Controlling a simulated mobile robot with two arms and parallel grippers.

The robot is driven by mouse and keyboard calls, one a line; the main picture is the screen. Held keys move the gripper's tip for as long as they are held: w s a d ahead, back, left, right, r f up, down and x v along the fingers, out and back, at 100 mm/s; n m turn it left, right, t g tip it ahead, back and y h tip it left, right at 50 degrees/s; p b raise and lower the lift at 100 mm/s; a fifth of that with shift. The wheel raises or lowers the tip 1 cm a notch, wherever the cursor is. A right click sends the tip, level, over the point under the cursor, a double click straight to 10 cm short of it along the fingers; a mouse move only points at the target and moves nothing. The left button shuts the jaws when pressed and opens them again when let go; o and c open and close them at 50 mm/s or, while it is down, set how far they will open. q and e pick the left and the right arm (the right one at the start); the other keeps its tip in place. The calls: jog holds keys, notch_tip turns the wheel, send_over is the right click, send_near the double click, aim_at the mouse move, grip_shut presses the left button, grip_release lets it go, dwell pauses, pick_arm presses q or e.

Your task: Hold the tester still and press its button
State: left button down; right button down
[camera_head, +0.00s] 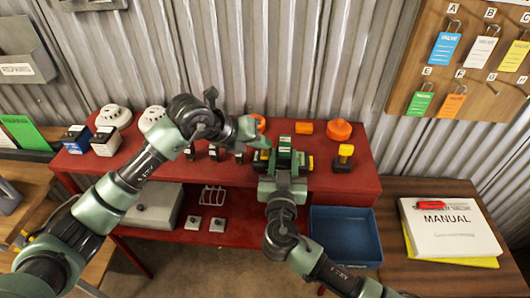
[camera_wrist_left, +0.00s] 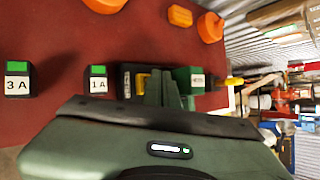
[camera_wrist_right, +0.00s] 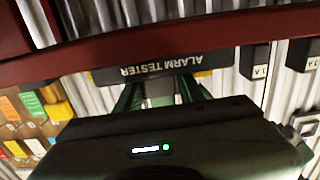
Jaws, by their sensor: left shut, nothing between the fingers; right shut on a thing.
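The alarm tester (camera_head: 262,164) is a dark block with yellow parts, lying on the red bench. Its face marked ALARM TESTER (camera_wrist_right: 160,66) shows in the right wrist view. My right gripper (camera_head: 285,160) comes from the front and is shut on the tester's middle; its fingers (camera_wrist_right: 158,92) hide part of the body. My left gripper (camera_head: 266,143) is shut and empty, just left of and above the tester. In the left wrist view its fingertips (camera_wrist_left: 160,78) overlap the tester (camera_wrist_left: 128,78); I cannot tell whether they touch it. I cannot make out the button clearly.
On the red bench (camera_head: 230,190), small dark blocks, including 1A (camera_wrist_left: 98,80) and 3A (camera_wrist_left: 17,80), stand left of the tester. Orange pieces (camera_head: 338,130) and a yellow-topped block (camera_head: 344,157) are at the right. White detectors (camera_head: 114,116) are at the back left.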

pick_arm(q)
jog(key=shift+f, duration=0.15)
dwell(0.3)
jog(key=shift+f, duration=0.25)
jog(key=shift+f, duration=0.2)
dwell(0.3)
